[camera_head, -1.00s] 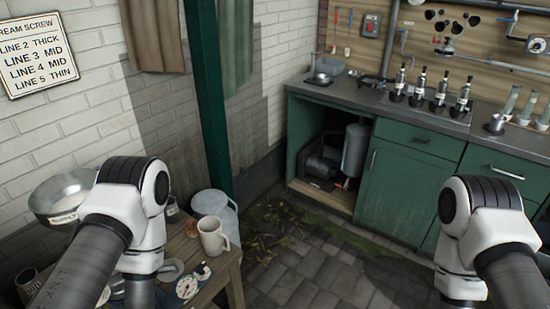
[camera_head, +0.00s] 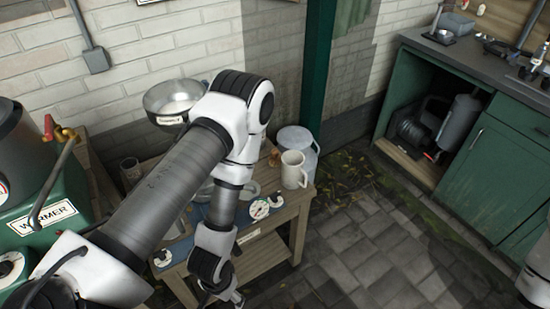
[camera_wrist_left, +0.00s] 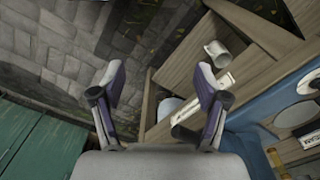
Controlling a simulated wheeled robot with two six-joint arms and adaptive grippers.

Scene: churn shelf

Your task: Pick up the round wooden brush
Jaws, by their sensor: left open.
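I cannot make out a round wooden brush in either view. My left gripper (camera_head: 228,299) hangs low in front of the wooden bench (camera_head: 262,262) in the head view, partly cut off by the bottom edge. In the left wrist view my left gripper (camera_wrist_left: 158,82) has its two fingers spread, with nothing held between them. The bench edge and a pale mug (camera_wrist_left: 217,53) lie beyond the right finger. My left arm hides much of the bench top in the head view. My right gripper is outside the frames; only part of my right arm shows at the right edge.
A green warmer (camera_head: 50,215) stands left. A pale can (camera_head: 297,140) is behind. Open paving lies right.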

